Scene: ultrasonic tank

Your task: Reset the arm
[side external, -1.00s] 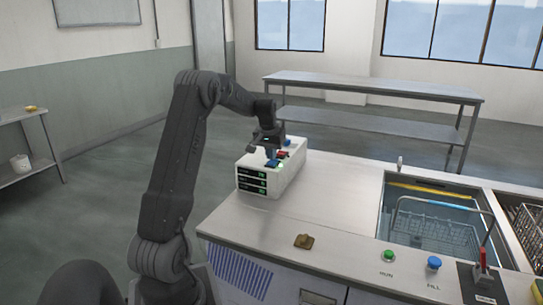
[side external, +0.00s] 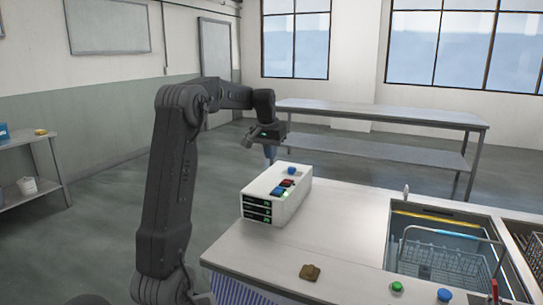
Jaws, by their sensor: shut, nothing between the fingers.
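My gripper (side external: 270,153) is shut and empty. It hangs in the air pointing down, above and behind the white control box, apart from it. The control box (side external: 272,199) stands at the left back of the steel counter (side external: 345,230). My arm rises at the left and bends over toward the box.
A water-filled tank (side external: 440,240) with a wire basket (side external: 447,262) is set into the counter at the right. A green button (side external: 397,287) and a blue button (side external: 444,295) sit in front of it. A small brown object (side external: 310,272) lies near the counter's front edge. A steel table (side external: 380,113) stands behind.

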